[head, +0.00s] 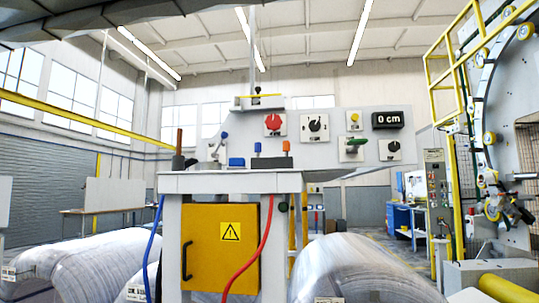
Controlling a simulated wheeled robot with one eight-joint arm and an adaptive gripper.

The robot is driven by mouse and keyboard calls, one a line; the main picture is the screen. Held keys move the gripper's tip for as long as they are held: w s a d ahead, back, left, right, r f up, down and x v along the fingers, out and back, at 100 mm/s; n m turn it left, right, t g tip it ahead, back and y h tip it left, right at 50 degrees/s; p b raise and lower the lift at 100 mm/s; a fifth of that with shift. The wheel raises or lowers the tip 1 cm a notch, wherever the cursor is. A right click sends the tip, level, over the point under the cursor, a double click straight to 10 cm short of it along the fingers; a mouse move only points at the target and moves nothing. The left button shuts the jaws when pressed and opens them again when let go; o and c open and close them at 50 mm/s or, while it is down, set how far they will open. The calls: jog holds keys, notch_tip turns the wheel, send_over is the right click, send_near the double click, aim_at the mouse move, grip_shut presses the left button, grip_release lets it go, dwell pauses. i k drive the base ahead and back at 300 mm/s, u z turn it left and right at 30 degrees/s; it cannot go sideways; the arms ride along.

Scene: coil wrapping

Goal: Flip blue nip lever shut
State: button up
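A small lever with a blue tip (223,136) stands at the left end of the grey machine top, tilted up and to the right. Its base sits by a light plate beside a dark cylinder with a brown post (179,141). Two other blue pieces stand to its right: a low blue block (237,162) and a blue knob (257,148) over a dark base. They are small, and I cannot tell for sure which is the nip lever or whether it is open. My gripper is not recognisable in this view.
A yellow cabinet (219,247) is below. Wrapped coils (350,268) lie at both sides. A large ring machine (480,130) with yellow rails stands right.

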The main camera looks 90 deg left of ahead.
aim_at(224, 136)
jog(key=u, duration=3.7)
jog(key=i, duration=1)
